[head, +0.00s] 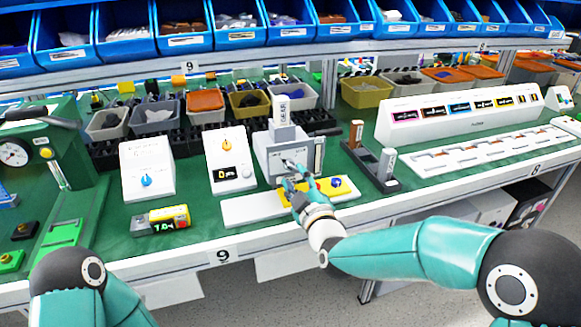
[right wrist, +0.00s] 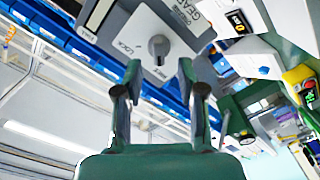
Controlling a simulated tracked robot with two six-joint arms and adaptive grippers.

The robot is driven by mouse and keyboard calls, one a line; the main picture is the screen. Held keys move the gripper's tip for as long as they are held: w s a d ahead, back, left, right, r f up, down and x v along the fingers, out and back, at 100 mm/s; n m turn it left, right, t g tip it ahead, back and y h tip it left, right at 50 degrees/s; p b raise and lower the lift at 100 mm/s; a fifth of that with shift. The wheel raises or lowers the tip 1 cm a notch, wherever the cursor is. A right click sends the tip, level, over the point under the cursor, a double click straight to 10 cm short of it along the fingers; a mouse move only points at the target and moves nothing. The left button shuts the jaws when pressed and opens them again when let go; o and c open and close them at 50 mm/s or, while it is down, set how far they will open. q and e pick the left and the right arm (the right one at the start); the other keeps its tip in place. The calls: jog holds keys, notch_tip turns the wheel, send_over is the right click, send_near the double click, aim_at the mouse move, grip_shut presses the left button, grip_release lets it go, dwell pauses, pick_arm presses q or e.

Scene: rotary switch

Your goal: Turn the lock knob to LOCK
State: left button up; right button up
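The lock knob (right wrist: 159,46) is a small grey knob on the light face plate of a grey box (head: 262,146) labelled GEAR. In the right wrist view, the word LOCK is printed left of the knob and another short label below it. The knob's narrow end seems to face that lower label. My right gripper (right wrist: 160,72) is open, its two fingertips apart, just short of the knob and roughly lined up with it. In the head view my right gripper (head: 291,180) is at the box's front and partly hides the knob area. My left gripper is out of view.
A white base with a yellow pad and blue button (head: 337,183) lies close under my right gripper. White boxes with a blue knob (head: 146,180) and an orange knob (head: 227,145) stand to the left. A dark stand (head: 387,165) is at the right. Bins line the back.

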aim_at(290, 170)
jog(key=shift+x, duration=1.95)
jog(key=shift+c, duration=0.2)
jog(key=shift+f, duration=0.1)
grip_shut()
